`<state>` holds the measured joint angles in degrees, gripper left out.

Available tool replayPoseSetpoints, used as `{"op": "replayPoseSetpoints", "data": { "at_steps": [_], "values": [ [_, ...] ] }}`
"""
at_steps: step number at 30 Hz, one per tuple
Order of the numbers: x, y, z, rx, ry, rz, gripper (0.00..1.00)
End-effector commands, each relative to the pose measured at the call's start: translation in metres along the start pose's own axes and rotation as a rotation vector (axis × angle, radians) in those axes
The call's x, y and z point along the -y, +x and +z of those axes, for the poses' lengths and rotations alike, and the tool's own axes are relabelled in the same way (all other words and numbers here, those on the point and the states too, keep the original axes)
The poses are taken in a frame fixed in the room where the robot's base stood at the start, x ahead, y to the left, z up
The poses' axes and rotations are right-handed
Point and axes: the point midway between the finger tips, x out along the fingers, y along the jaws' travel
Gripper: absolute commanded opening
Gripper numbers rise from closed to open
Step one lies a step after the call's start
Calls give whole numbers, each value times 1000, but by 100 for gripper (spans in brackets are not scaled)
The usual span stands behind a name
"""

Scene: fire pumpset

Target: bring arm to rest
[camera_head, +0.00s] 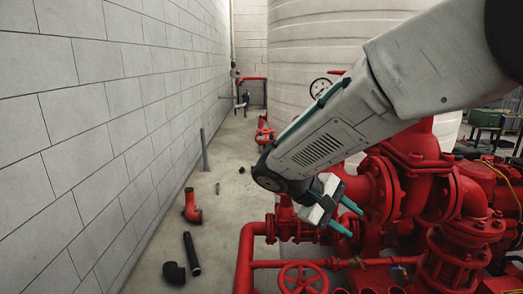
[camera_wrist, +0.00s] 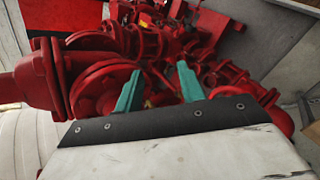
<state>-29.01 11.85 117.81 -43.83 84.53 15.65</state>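My gripper (camera_head: 347,216) is at the end of my arm, which reaches in from the upper right in the head view. Its two green fingers are apart with nothing between them. The gripper hangs in front of the red pump pipework (camera_head: 385,185). In the wrist view the green fingers (camera_wrist: 158,90) also stand apart, with red pipes and flanges behind them. I cannot tell how much room is between the fingertips and the pipes.
A grey block wall (camera_head: 100,110) runs along the left. A large pale tank (camera_head: 310,50) stands behind my arm. A red handwheel (camera_head: 302,278) is low in front. A red elbow (camera_head: 192,208), a black pipe (camera_head: 192,253) and a black fitting (camera_head: 174,272) lie on the floor.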

Motion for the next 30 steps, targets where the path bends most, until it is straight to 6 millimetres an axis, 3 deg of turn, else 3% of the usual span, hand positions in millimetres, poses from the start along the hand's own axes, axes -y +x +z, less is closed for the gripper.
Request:
{"op": "replayPoseSetpoints", "data": {
  "at_steps": [1,6,15,20,24,30],
  "values": [
    [1,7,24,-6,13,-84,39],
    [24,24,94,-54,63,-371,39],
    [65,30,183,-216,273,-745,39],
    [77,31,215,-296,420,-849,39],
    [74,34,233,-338,512,-859,39],
    [65,35,242,-361,569,-851,39]
  ]
}}
